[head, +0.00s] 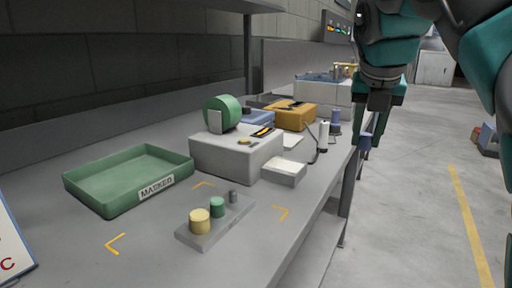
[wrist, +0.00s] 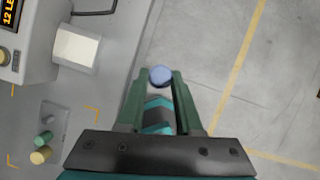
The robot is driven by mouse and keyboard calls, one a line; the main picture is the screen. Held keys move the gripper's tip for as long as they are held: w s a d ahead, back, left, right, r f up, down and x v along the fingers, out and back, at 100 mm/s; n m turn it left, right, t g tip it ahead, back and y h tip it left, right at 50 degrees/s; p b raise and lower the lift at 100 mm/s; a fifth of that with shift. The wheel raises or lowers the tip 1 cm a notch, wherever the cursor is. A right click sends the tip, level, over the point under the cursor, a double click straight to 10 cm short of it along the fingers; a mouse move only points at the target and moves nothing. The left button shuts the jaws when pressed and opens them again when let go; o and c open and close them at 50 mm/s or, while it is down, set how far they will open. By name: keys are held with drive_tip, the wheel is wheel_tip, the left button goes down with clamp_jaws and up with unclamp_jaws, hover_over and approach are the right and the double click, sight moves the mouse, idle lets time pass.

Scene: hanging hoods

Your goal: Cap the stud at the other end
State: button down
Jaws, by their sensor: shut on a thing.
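A flat grey plate (head: 208,240) lies on the bench between orange corner marks. It carries a yellow cap (head: 200,221) at the near end, a green cap (head: 217,207) in the middle and a bare grey stud (head: 233,197) at the far end. The plate also shows at lower left in the wrist view (wrist: 57,112). My gripper (wrist: 160,78) is shut on a blue cap (wrist: 160,74), which shows between its fingertips. In the head view my gripper (head: 367,138) is right of the bench edge, over the floor and well away from the plate.
A green tray (head: 85,190) marked MASKED stands left of the plate. A white box (head: 218,155) with a green tape roll (head: 222,112) and a smaller white block (head: 285,174) stand behind it. An orange box (head: 292,117) is farther back. The space above the plate is clear.

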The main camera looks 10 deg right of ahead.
drive_tip(key=w+a+n+y, duration=0.1)
drive_tip(key=w+a+n, duration=0.15)
drive_tip(key=a, duration=1.05)
drive_tip(key=n+y, duration=0.1)
drive_tip(key=n, duration=0.3)
hover_over(233, 192)
drive_tip(key=shift+s+f, duration=0.15)
drive_tip(key=shift+f, duration=0.6)
drive_tip(key=shift+d+f, duration=0.1)
drive_tip(key=shift+f, duration=0.95)
drive_tip(key=shift+f+b, duration=0.95)
drive_tip(key=shift+f, duration=0.25)
drive_tip(key=shift+f+b, duration=0.6)
drive_tip(key=shift+f, duration=0.85)
drive_tip(key=c, duration=0.5)
unclamp_jaws()
drive_tip(key=shift+s, duration=0.1)
